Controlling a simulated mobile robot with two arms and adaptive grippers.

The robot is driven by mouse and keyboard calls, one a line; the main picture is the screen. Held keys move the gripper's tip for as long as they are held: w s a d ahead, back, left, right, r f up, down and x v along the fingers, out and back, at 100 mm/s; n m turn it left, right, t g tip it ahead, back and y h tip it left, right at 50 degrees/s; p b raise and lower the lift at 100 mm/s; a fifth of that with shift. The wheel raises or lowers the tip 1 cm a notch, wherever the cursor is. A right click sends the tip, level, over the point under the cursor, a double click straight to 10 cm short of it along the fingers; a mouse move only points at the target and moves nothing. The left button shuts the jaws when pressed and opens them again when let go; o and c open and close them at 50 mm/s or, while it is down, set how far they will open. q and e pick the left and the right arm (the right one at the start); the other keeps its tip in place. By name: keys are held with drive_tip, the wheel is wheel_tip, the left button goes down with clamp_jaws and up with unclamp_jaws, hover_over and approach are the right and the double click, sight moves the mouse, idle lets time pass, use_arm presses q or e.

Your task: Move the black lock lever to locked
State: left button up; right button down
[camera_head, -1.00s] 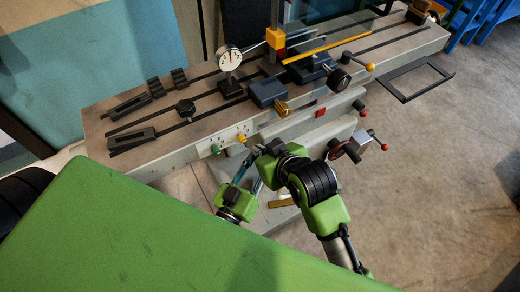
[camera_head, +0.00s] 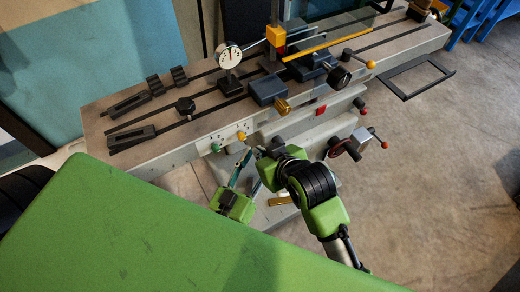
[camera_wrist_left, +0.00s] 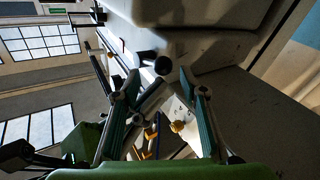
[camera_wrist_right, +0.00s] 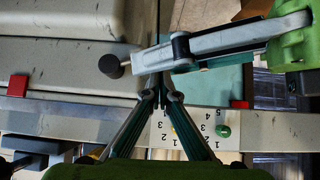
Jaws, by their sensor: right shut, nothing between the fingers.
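A round black knob on a short stem, which looks like the lock lever (camera_wrist_right: 112,66), sticks out from the machine's grey side in the right wrist view. It also shows in the left wrist view (camera_wrist_left: 162,64), just beyond and between the fingertips. My left gripper (camera_wrist_left: 160,76) is open, with no visible grip on the knob; in the head view it is low at the machine's front (camera_head: 246,168). My right gripper (camera_wrist_right: 160,88) is shut and empty, right of the knob and close to the left gripper's finger. In the head view my right arm hides the lever.
A panel with a green knob (camera_head: 216,147) and a yellow knob (camera_head: 241,136) is on the front edge above the grippers. A dial gauge (camera_head: 229,55) stands on the grey table (camera_head: 205,97).

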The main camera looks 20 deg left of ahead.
use_arm(q)
drive_tip(key=s+f, duration=0.1)
drive_tip(key=s, duration=0.9)
drive_tip(key=s+f+m+g, duration=0.1)
drive_tip(key=s+f+g, duration=0.25)
drive_tip(key=f, duration=1.05)
drive_tip(key=s+f+m+g, duration=0.2)
drive_tip(key=f+g, duration=0.3)
drive_tip(key=f, duration=0.9)
drive_tip(key=s+a+f+g, duration=0.3)
drive_tip(key=s+f+g, duration=0.2)
drive_tip(key=s+f, duration=0.3)
drive_tip(key=s+a+f+m+g+y, duration=0.1)
drive_tip(key=s+a+f+g, duration=0.3)
drive_tip(key=s+f, duration=0.5)
drive_tip(key=shift+s+a+g+p, duration=0.15)
drive_tip(key=shift+s+g+p, duration=0.2)
drive_tip(key=shift+s, duration=0.1)
use_arm(e)
drive_tip(key=shift+a+f, duration=0.1)
